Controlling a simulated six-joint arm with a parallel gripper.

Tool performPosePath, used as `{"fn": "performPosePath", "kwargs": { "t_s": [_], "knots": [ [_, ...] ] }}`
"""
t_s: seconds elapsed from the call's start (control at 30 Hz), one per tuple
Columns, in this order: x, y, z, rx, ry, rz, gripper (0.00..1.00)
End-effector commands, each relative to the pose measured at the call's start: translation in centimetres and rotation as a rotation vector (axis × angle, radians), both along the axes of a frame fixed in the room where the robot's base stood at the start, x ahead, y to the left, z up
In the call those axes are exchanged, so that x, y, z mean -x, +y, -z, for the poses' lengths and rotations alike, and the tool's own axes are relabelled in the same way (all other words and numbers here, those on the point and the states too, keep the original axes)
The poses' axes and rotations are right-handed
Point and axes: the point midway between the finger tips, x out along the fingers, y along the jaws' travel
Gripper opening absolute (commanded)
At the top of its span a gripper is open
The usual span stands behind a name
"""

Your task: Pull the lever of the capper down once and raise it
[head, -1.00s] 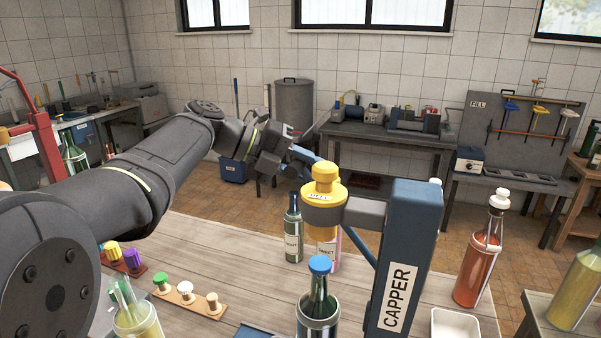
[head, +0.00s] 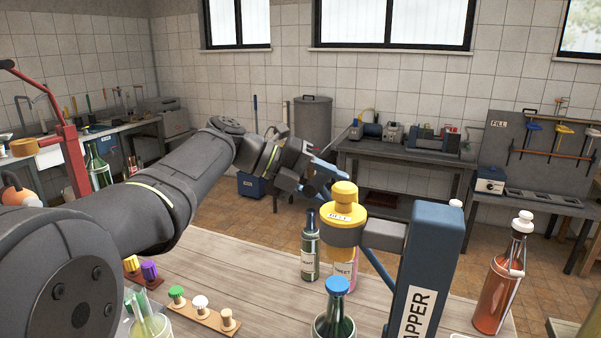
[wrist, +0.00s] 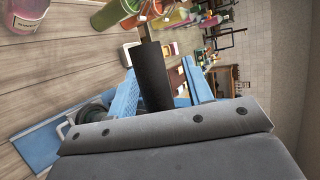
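The capper (head: 428,262) is a blue column with a grey arm carrying a yellow head (head: 342,215). A bottle with a blue cap (head: 335,312) stands upright below the head. My gripper (head: 318,178) is behind and left of the yellow head. In the head view the gripped part of the lever is hard to make out.
A dark green bottle (head: 310,247) and a pink bottle (head: 344,268) stand behind the capper. A red-orange bottle (head: 497,287) is at right. Strips of stoppers (head: 203,309) lie at left on the wooden table (head: 255,285).

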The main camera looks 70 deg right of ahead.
Motion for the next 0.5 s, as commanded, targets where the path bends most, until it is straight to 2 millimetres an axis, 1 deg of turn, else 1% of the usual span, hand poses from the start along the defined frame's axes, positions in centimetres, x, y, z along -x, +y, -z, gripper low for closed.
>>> {"fn": "performPosePath", "kwargs": {
  "t_s": [0.17, 0.5],
  "knots": [
    [-2.6, 1.1, -1.3, 0.003, -0.001, -0.004, 0.46],
    [-9.4, 4.3, -4.9, 0.002, -0.001, -0.005, 0.46]
  ]
}}
